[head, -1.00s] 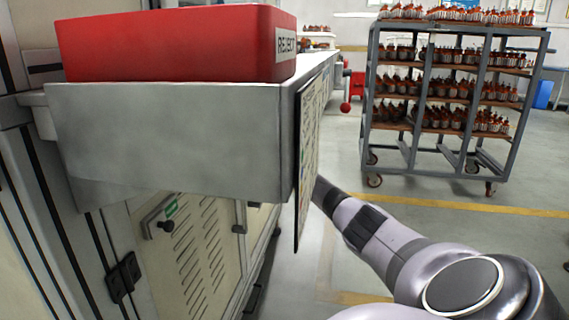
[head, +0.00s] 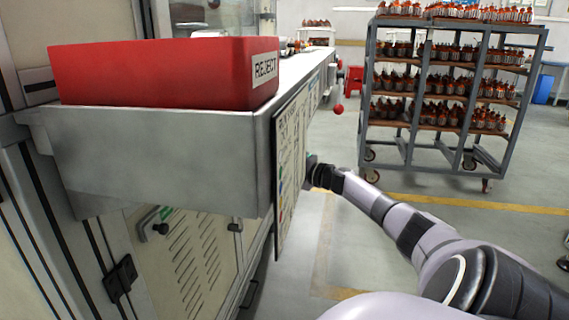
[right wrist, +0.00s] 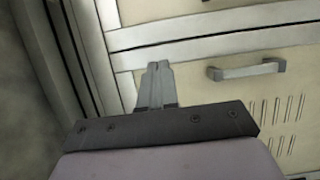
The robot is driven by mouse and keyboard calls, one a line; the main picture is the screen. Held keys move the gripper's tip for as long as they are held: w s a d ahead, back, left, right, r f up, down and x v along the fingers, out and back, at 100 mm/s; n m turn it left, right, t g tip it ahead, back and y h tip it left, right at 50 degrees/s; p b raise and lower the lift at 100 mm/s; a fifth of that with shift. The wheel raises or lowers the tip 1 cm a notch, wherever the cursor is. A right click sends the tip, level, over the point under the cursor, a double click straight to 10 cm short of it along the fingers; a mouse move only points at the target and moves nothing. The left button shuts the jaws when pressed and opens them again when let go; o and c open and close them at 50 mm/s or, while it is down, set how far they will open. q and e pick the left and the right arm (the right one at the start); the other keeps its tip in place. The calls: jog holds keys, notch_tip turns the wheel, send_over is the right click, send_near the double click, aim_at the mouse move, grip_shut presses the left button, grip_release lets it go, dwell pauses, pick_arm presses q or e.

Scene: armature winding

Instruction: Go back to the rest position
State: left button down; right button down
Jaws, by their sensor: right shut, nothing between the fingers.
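My right arm (head: 400,225) comes in from the lower right in the head view and reaches toward the side of the machine bench. Its gripper end is hidden there behind the hanging chart board. In the right wrist view my right gripper (right wrist: 157,68) is shut and empty, its two fingers together. It points toward cream cabinet panels with a grey handle (right wrist: 246,70). My left gripper does not show in any view.
A red REJECT bin (head: 160,75) sits on the grey metal bench (head: 160,150) at the left. A chart board (head: 291,175) hangs on its side. A wheeled rack (head: 440,100) of armatures stands back right. Open floor (head: 400,280) lies between, with a yellow line.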

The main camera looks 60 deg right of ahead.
jog(key=shift+s+d, duration=0.15)
jog(key=shift+s, duration=0.25)
